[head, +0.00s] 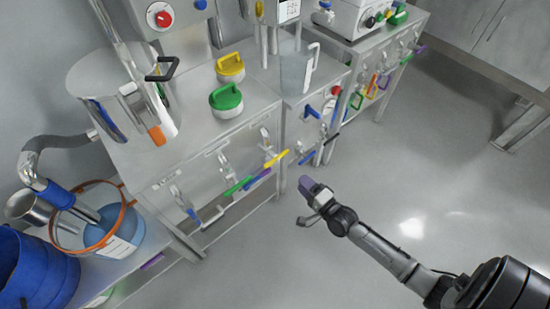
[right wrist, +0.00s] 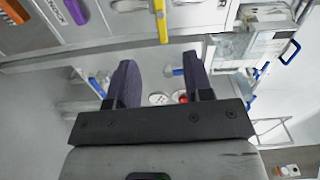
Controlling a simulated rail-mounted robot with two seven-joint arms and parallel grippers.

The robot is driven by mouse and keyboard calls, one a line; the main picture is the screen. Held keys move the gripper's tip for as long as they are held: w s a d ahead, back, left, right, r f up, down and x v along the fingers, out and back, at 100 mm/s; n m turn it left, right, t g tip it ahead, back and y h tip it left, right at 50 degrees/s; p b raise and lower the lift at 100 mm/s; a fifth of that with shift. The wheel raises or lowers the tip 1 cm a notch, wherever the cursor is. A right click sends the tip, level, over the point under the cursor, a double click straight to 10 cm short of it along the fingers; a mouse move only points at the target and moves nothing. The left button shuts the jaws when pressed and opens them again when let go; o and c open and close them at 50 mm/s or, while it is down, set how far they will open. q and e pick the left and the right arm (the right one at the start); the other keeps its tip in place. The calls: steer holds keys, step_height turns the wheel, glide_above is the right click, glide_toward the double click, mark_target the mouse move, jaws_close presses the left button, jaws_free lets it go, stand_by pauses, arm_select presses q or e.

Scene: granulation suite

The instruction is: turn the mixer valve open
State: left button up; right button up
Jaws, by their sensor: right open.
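A steel mixing vessel (head: 100,80) stands on the bench. My right gripper (head: 308,190) is open and empty, in front of the bench and apart from the handles. In the right wrist view its two dark fingers (right wrist: 160,78) are spread, with a yellow handle (right wrist: 161,22) beyond them. My left gripper is not in view.
Further along are valves with blue (head: 310,111) and red (head: 336,90) handles. A clear jug (head: 296,70) and green (head: 226,98) and yellow (head: 230,65) lidded things stand on top. A blue drum (head: 35,270) is at lower left. The grey floor (head: 430,170) is clear on the right.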

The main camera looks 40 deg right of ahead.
mark_target(278, 160)
steer(key=shift+m, duration=0.3)
steer(key=w+b, duration=0.1)
steer(key=w, duration=0.3)
steer(key=w+b, duration=0.2)
steer(key=w, duration=0.3)
steer(key=w+b, duration=0.2)
steer(key=w, duration=0.3)
steer(key=shift+a, duration=0.3)
steer(key=shift+c, duration=0.2)
jaws_close()
